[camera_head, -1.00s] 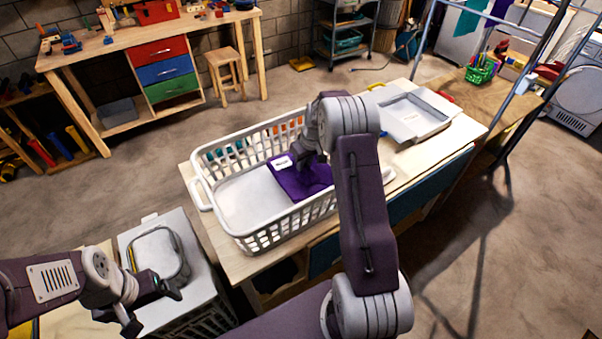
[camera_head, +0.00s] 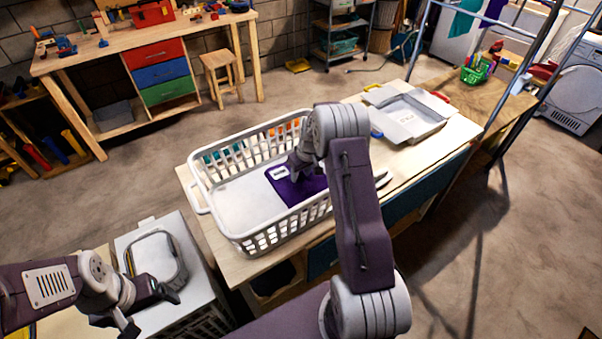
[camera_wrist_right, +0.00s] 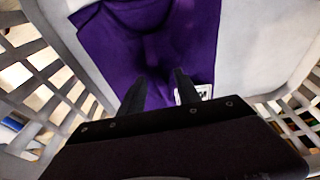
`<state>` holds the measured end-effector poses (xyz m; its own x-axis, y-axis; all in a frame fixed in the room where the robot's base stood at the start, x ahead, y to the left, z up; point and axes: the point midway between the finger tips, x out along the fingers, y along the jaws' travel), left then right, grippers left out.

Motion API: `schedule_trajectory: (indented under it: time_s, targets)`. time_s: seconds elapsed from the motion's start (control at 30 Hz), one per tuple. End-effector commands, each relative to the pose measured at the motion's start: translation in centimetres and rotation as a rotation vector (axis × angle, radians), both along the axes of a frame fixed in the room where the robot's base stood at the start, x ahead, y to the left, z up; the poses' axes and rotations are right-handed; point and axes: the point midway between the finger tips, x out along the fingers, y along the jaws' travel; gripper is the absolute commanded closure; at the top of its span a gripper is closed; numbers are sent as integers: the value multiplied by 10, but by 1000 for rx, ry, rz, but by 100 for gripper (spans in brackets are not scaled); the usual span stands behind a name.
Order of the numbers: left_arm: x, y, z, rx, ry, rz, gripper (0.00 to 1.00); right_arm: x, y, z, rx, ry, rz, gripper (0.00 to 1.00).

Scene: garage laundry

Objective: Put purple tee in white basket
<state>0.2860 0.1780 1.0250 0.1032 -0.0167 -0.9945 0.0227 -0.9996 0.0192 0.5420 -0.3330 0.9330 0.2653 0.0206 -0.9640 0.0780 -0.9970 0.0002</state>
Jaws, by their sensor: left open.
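The purple tee (camera_head: 306,188), folded with a white label, is inside the white basket (camera_head: 256,243) on the wooden table. My right gripper (camera_head: 294,172) reaches down into the basket at the tee. In the right wrist view the tee (camera_wrist_right: 165,40) lies past the fingertips of my right gripper (camera_wrist_right: 159,82), with a crease between them. The fingers show a gap, but whether they pinch the cloth is unclear. My left gripper (camera_head: 158,307) is open and empty over the grey-white unit (camera_head: 195,290) at lower left.
A grey tray (camera_head: 410,115) sits on the table right of the basket. A metal drying rack (camera_head: 540,60) stands at the right. A workbench (camera_head: 105,50) and stool (camera_head: 215,75) are behind. Basket floor left of the tee is clear.

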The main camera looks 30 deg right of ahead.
Motion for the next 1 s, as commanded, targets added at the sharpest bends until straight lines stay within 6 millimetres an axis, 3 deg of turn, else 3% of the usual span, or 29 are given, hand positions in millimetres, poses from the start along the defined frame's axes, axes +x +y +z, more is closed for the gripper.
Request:
schedule_trajectory:
  time_s: [0.17, 0.6, 0.77, 1.0]
  targets:
    - [0, 0, 1, 0, 0, 0, 15, -1, -1, 12, -1, -3, 0, 61]
    - [0, 0, -7, 0, 0, 0, 15, -27, -3, 105, 0, -3, -1, 61]
    - [0, 0, -7, 0, 0, 0, 15, -31, -3, 118, 0, -1, -1, 61]
    - [0, 0, -7, 0, 0, 0, 15, -32, -3, 119, 0, 0, 0, 61]
